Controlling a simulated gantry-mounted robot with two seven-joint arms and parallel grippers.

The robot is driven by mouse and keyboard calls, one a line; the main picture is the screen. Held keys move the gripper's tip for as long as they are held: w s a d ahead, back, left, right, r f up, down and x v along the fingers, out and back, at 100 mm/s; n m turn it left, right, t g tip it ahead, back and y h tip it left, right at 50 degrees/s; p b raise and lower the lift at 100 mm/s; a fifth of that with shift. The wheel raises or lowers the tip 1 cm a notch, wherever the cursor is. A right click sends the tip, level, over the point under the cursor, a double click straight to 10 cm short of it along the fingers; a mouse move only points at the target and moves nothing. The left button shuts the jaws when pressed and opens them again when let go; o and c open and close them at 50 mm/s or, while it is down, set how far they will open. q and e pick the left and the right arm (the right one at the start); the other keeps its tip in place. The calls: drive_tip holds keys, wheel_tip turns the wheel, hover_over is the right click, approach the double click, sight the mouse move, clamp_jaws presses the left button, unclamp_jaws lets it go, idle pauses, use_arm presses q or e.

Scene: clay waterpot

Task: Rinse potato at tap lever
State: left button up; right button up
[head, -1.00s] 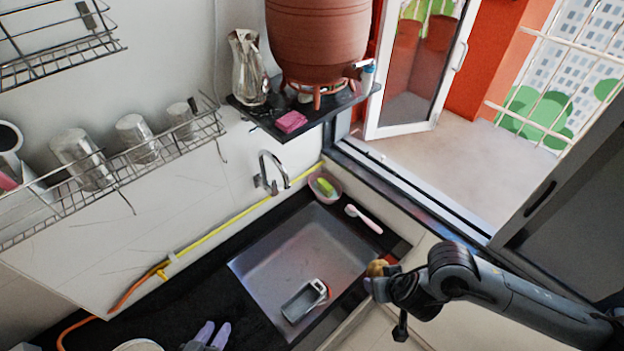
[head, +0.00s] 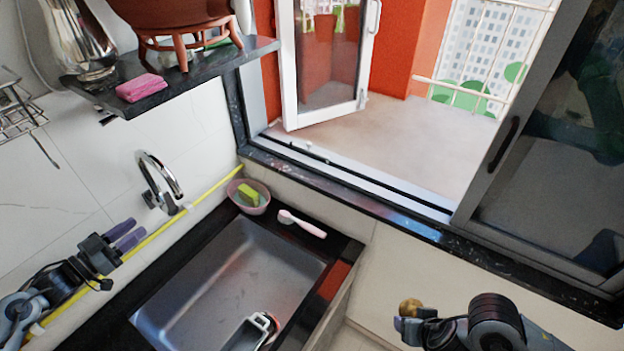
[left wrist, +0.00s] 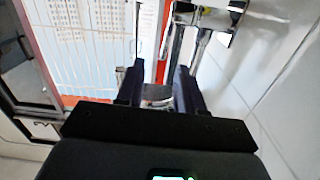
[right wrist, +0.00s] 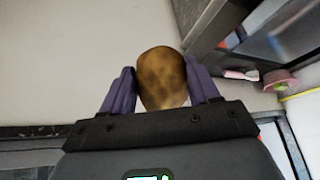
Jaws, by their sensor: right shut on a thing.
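The brown potato (head: 411,307) is at the lower right of the head view, outside the sink. My right gripper (head: 404,318) is shut on it. In the right wrist view the potato (right wrist: 162,80) sits between the purple fingers. The chrome tap (head: 160,181) is on the left wall, its spout curving over the sink's side; its lever is hard to make out. My left gripper (head: 138,230) is by the wall, just below and left of the tap. Its fingers are apart, with nothing clearly held between them in the left wrist view (left wrist: 158,85).
The sink (head: 235,275) holds a grey-white container (head: 250,332). A pink bowl with a green sponge (head: 249,193) and a pink brush (head: 302,223) are on its far rim. A yellow hose (head: 205,196) runs along the wall. A shelf (head: 180,78) juts out above the tap.

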use_arm(q)
drive_tip(key=b, duration=0.1)
use_arm(e)
wheel_tip(320, 180, down, 2)
drive_tip(key=shift+s+a, duration=0.1)
drive_tip(key=shift+f, duration=0.1)
use_arm(q)
drive_tip(key=r, duration=0.1)
hover_over(174, 210)
drive_tip(key=shift+r+b, duration=0.1)
drive_tip(key=shift+b, duration=0.25)
use_arm(e)
drive_tip(key=shift+f, duration=0.2)
use_arm(q)
drive_tip(key=shift+s, duration=0.1)
clamp_jaws()
drive_tip(key=shift+r, duration=0.1)
use_arm(e)
drive_tip(key=shift+r, duration=0.1)
